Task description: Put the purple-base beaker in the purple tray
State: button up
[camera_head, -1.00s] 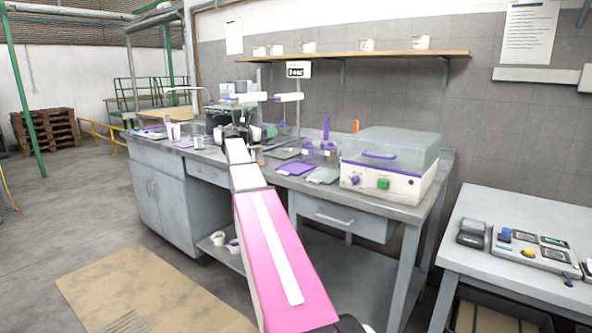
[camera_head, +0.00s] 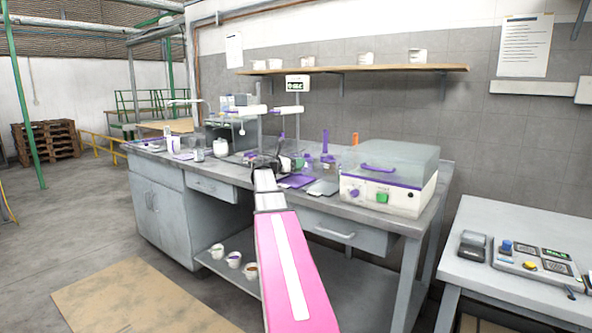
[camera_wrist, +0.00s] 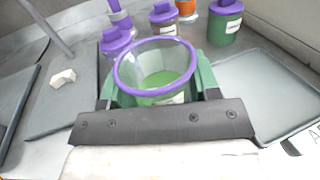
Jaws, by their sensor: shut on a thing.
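In the wrist view a clear beaker (camera_wrist: 155,64) with a purple rim sits between the green fingers of my gripper (camera_wrist: 157,80). My gripper is shut on it. Green shows through the beaker's bottom; its base is hidden, so I cannot tell the base colour. In the head view my gripper (camera_head: 264,166) is over the workbench, and the beaker is too small and covered to make out. The purple tray (camera_head: 297,181) lies flat on the bench, just right of my gripper. I cannot identify it in the wrist view.
A grey tray (camera_head: 323,188) lies right of the purple one, beside a white machine (camera_head: 388,190) with a clear lid. Purple-capped bottles (camera_wrist: 163,15) and a green jar (camera_wrist: 225,22) stand beyond the beaker. A grey tray (camera_wrist: 265,95) shows at right in the wrist view.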

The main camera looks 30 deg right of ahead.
jog(key=shift+f, duration=1.6)
jog(key=shift+f, duration=0.1)
jog(key=o, duration=1)
jog(key=shift+c, duration=0.2)
jog(key=shift+a, duration=0.2)
jog(key=a, duration=0.7)
jog(key=s+a, duration=0.1)
jog(key=a, duration=0.3)
jog(key=shift+a, duration=0.3)
